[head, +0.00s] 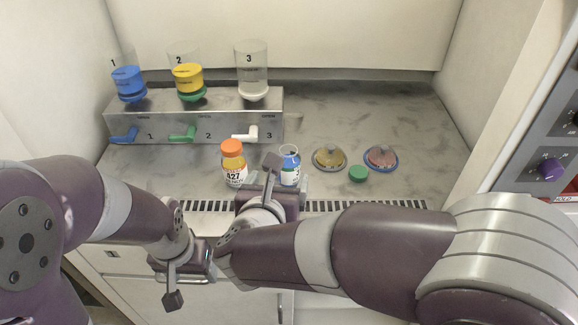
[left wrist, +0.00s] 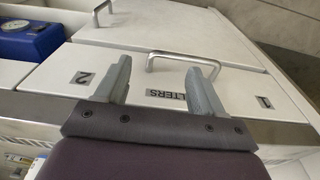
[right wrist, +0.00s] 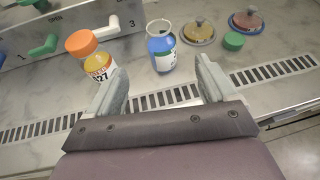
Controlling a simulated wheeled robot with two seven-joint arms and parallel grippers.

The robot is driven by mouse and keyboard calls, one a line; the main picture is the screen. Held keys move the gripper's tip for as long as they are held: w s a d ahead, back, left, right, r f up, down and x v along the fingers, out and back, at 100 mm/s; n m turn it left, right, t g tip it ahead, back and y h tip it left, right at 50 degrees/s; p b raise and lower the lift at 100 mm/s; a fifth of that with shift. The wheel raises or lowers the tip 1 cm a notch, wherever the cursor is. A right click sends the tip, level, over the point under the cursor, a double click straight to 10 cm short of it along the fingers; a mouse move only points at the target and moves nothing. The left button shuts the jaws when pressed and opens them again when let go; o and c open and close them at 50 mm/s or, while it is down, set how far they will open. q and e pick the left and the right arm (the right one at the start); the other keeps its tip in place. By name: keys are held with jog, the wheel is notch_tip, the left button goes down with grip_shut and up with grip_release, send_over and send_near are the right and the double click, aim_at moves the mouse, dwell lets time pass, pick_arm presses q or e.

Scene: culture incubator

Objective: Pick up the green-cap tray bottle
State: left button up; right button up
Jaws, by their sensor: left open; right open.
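A small bottle with blue contents and a white-and-green label (head: 290,172) stands upright on the counter with its mouth uncapped. It also shows in the right wrist view (right wrist: 161,48). A loose green cap (head: 358,173) lies to its right, also in the right wrist view (right wrist: 233,41). My right gripper (head: 272,178) is open and empty. In the right wrist view its fingers (right wrist: 158,82) point toward the blue bottle, apart from it. My left gripper (head: 178,265) is open and empty, low in front of the counter; the left wrist view shows its fingers (left wrist: 155,82) above a cabinet front.
An orange-capped bottle (head: 233,165) stands left of the blue bottle. Two round lidded dishes (head: 330,158), (head: 381,158) sit to the right. A metal dispenser (head: 210,103) with cups and coloured levers stands behind. A slotted grille (right wrist: 180,96) runs along the front edge.

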aim_at(286, 170)
jog(key=shift+w+d+f+m, duration=0.15)
jog(key=shift+w+f+m, duration=0.1)
jog(key=shift+m, duration=0.35)
jog(key=x, duration=1.1)
jog(key=shift+w+f, duration=0.15)
jog(key=shift+f, duration=0.3)
jog(key=shift+c, duration=0.6)
jog(key=c, duration=1.1)
